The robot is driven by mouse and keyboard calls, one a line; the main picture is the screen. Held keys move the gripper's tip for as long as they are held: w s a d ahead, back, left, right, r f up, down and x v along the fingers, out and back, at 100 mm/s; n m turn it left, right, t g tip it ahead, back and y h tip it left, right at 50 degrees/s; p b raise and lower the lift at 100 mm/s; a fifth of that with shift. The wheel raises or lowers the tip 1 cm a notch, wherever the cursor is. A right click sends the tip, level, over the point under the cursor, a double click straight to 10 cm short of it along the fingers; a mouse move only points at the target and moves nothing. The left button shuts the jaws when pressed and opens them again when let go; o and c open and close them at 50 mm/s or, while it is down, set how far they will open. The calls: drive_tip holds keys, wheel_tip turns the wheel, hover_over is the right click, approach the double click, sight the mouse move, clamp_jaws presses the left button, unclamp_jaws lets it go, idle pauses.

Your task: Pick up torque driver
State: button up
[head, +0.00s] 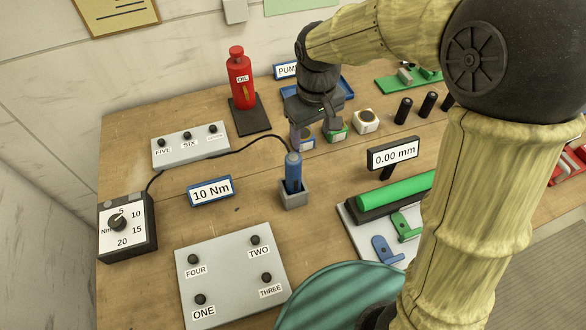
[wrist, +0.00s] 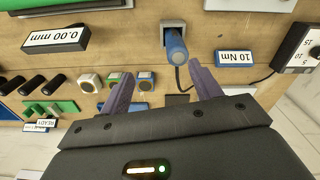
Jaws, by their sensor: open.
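The torque driver (head: 293,168) is a blue, round-topped tool standing upright in a small grey square holder (head: 294,196) on the bench, with a black cable running by it toward the dial box. In the wrist view the driver (wrist: 176,48) shows just beyond my fingertips and between their lines, with its holder (wrist: 172,27) behind it. My gripper (head: 317,133) is open and empty, its two purple-grey fingers apart. In the head view it hangs behind and slightly right of the driver, not touching it. Both fingers also show in the wrist view (wrist: 160,75).
A dial box (head: 126,228), a 10 Nm sign (head: 210,191) and a grey button plate (head: 232,275) lie left and front. A red oil bottle (head: 240,80) stands behind. Small labelled cubes (head: 366,121) are near my gripper. A 0.00 mm display (head: 393,153) stands right of the driver.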

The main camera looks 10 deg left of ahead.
sight(294, 160)
drive_tip(key=shift+n, duration=0.7)
drive_tip(key=a, duration=0.1)
drive_tip(key=a+r, duration=0.1)
drive_tip(key=a, duration=0.1)
drive_tip(key=shift+s+a+r, duration=0.25)
drive_tip(key=shift+a+r, duration=0.1)
wheel_tip(294, 160, down, 12)
drive_tip(key=p, duration=0.3)
drive_tip(key=shift+f, duration=0.1)
drive_tip(key=shift+f+p, duration=0.1)
drive_tip(key=shift+p, duration=0.25)
drive_tip(key=shift+w+a+f+p, duration=0.15)
drive_tip(key=shift+f+p, duration=0.55)
drive_tip(key=shift+f, duration=0.55)
drive_tip(key=shift+w+a+f+p, duration=0.15)
drive_tip(key=shift+f+p, duration=0.5)
drive_tip(key=shift+f, duration=0.6)
drive_tip(key=shift+d, duration=0.1)
drive_tip(key=c, duration=1.1)
